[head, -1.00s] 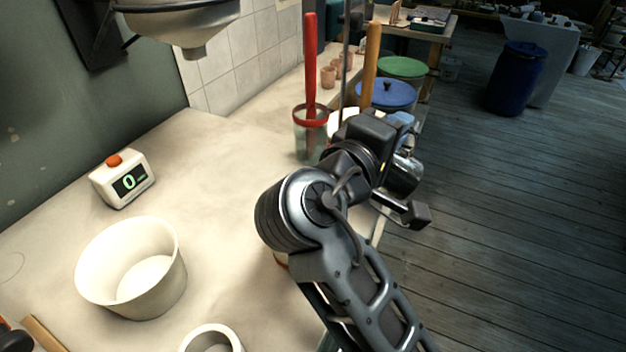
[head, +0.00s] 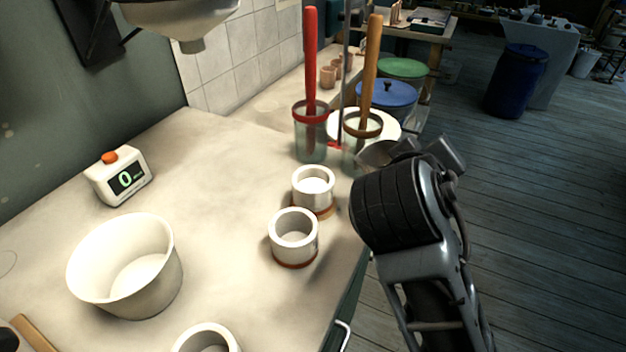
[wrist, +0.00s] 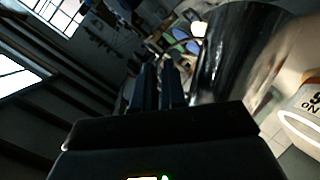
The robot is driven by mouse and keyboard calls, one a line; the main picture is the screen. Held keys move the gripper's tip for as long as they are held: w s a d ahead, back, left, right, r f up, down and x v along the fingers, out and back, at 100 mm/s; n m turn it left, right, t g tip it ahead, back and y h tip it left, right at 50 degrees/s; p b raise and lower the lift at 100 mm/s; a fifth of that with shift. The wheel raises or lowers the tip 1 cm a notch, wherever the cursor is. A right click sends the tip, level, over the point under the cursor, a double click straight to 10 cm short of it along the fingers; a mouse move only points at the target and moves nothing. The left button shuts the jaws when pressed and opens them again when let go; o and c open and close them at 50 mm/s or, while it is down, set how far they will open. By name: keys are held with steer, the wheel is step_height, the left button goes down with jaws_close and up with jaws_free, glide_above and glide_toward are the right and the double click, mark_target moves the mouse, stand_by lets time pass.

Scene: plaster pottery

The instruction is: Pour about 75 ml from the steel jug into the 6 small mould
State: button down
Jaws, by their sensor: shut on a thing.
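The steel jug (head: 376,154) shows only in part behind my wrist in the head view. In the wrist view its shiny wall (wrist: 235,50) stands right beside my dark fingers. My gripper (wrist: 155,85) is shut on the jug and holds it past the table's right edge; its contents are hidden. Two small white moulds, a far one (head: 313,174) and a nearer one (head: 294,222), stand upright on brown bases, left of my arm. Another white ring-shaped mould (head: 207,332) is cut off at the bottom edge. I cannot read which is number 6.
Two glass jars, one with a red-handled tool (head: 310,135) and one with a wooden-handled tool (head: 362,130), stand behind the moulds. A white display (head: 120,176) reads 0. A large white tub (head: 125,265) stands at left. The table between is clear.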

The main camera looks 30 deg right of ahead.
steer(key=shift+s+d+f+m+t+y+b, duration=0.1)
steer(key=shift+s+d+f+m+y+b, duration=0.15)
steer(key=shift+d+f+m+y, duration=0.25)
steer(key=shift+s+d+f+m+t+y+b, duration=0.15)
steer(key=shift+d+f+b, duration=0.1)
steer(key=shift+f, duration=0.3)
steer(key=shift+s+d+f+m+t+y+b, duration=0.1)
steer(key=shift+s+d+f+m+y+b, duration=0.15)
steer(key=shift+d+f+m+y, duration=0.25)
steer(key=shift+a, duration=0.1)
